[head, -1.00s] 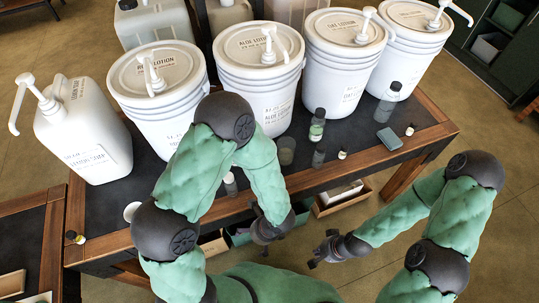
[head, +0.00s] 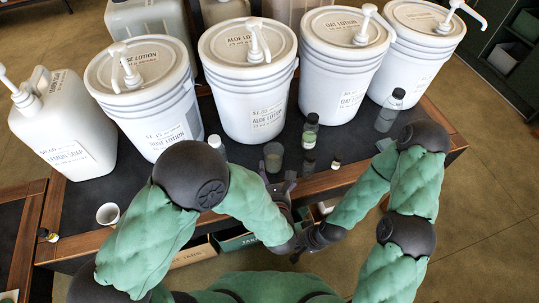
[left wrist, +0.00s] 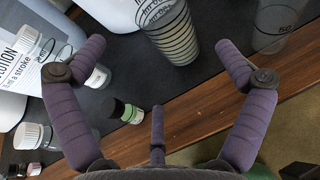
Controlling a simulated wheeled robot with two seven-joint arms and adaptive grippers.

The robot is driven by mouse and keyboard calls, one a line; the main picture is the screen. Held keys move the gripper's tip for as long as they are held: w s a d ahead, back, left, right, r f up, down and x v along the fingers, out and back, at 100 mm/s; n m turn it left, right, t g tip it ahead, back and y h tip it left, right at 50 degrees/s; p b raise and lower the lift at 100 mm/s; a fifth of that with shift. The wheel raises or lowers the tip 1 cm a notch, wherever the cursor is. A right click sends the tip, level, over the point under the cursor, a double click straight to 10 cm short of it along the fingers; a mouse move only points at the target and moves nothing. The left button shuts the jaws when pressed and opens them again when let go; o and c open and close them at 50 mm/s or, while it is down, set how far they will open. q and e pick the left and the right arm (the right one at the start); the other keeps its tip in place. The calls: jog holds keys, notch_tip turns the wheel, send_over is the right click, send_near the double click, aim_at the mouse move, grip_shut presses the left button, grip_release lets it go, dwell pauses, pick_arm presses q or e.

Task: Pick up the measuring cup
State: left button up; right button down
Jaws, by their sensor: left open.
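The measuring cup (head: 273,157), a small clear grey vessel, stands on the dark table in front of the aloe lotion bucket. In the left wrist view, a clear cylinder with printed graduation lines (left wrist: 174,38) stands ahead of the fingers and appears to be this cup. My left gripper (head: 279,182) is open and empty, just in front of the cup near the table's front edge. Its fingers spread wide in the left wrist view (left wrist: 160,62). My right gripper (head: 297,245) is lower, in front of the table, with its fingers apart and nothing visible between them.
Large lotion buckets (head: 246,90) line the back. A clear vessel (left wrist: 277,22) shows at the wrist view's upper right. A white cup (head: 108,213) is at left.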

aim_at(269, 147)
pick_arm(q)
jog(key=b+x, duration=0.1)
jog(key=x, duration=0.4)
jog(key=shift+w+f, duration=0.1)
jog(key=b+x, duration=0.2)
jog(key=x, duration=0.3)
jog(key=shift+d+b, duration=0.15)
jog(key=shift+b, duration=0.2)
jog(key=c, duration=1.3)
jog(key=shift+r, duration=0.6)
notch_tip(269, 147, up, 2)
jog(key=shift+r+p, duration=0.15)
jog(key=shift+p, duration=0.55)
jog(key=s+a+r+p, duration=0.1)
jog(key=s+r+p, duration=0.1)
jog(key=s+r, duration=0.1)
jog(key=s+a+r+p, duration=0.2)
jog(key=s+r, duration=0.1)
jog(key=s, duration=0.2)
jog(key=s+a+r+p, duration=0.1)
jog(key=s+r+p, duration=0.1)
jog(key=s+r, duration=0.2)
jog(key=shift+s+a, duration=0.3)
jog(key=shift+s, duration=0.3)
